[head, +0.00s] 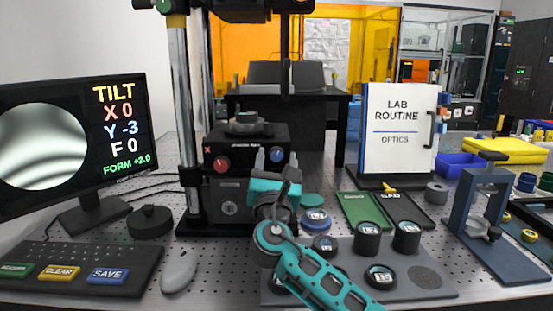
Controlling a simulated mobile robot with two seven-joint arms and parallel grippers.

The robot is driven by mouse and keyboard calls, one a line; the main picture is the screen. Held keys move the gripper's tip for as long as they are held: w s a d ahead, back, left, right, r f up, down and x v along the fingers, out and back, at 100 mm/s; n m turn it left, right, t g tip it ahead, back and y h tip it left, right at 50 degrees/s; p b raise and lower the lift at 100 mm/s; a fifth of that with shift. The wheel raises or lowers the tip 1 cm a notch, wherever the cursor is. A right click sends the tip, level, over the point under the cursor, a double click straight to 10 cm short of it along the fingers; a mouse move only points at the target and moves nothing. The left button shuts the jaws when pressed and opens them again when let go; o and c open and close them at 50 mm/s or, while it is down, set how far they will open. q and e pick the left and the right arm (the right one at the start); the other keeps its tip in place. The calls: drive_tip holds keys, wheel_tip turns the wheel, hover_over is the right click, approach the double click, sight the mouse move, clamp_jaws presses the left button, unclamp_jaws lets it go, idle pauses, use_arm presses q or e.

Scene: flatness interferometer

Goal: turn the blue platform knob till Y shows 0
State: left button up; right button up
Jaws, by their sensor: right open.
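The blue platform knob (277,155) is on the right of the front face of the black platform block (247,140). My right gripper (276,160) reaches up to it from below, open, with one grey fingertip on each side of the knob. I cannot tell whether the fingers touch it. The monitor (42,148) at left reads TILT X 0, Y -3, F 0 and FORM +2.0, beside a round picture of curved light and dark bands. My left gripper is not in view.
A red knob (221,165) marked X is left on the block. A metal post (185,110) rises beside it. A keypad (75,268) and mouse (179,271) lie at front left. A LAB ROUTINE board (398,130) stands behind.

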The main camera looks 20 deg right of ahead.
drive_tip(key=shift+w+d+r, duration=0.15)
drive_tip(key=shift+w, duration=0.2)
drive_tip(key=c, duration=1)
drive_tip(key=shift+c, duration=0.2)
drive_tip(key=shift+m, duration=0.3)
drive_tip(key=m+h+b, duration=0.1)
drive_tip(key=m, duration=0.2)
drive_tip(key=shift+g+h+b, duration=0.3)
drive_tip(key=shift+g+h, duration=0.1)
drive_tip(key=shift+m+g+h+b, duration=0.25)
drive_tip(key=shift+m+g+h, duration=0.25)
drive_tip(key=shift+m, duration=0.95)
drive_tip(key=shift+m+g+h+b, duration=0.25)
drive_tip(key=shift+m+g+h, duration=0.25)
drive_tip(key=shift+m, duration=1.25)
